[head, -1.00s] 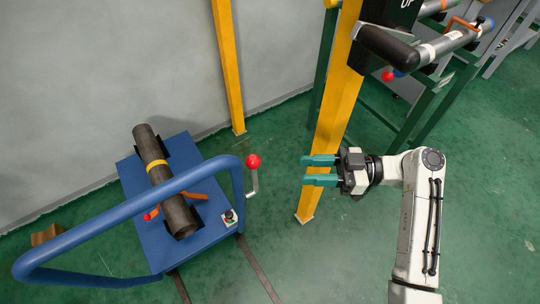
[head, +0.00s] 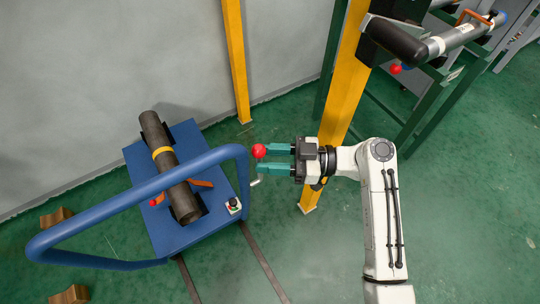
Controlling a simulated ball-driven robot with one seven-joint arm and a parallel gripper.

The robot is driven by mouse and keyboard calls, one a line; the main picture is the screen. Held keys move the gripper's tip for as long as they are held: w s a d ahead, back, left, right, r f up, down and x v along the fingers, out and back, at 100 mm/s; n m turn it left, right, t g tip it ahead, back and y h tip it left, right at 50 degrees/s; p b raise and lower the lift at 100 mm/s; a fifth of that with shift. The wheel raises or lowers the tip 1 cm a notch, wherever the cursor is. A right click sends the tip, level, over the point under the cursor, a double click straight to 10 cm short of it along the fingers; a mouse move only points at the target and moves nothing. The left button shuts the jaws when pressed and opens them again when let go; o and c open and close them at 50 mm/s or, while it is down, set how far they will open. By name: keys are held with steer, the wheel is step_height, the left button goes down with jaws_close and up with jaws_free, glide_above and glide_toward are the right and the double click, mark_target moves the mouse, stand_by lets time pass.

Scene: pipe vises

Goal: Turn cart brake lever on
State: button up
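The blue cart (head: 165,232) stands at the left with a blue tubular push handle (head: 120,205). The brake lever's red ball knob (head: 258,151) is just right of the handle's right bend.
A dark pipe (head: 168,162) with a yellow band lies on the cart, with orange handles beside it. A small button box (head: 234,205) sits at the cart's corner. A yellow post (head: 338,115) stands behind my gripper. A green rack (head: 440,112) is at upper right.

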jaws_close()
stand_by(1.4)
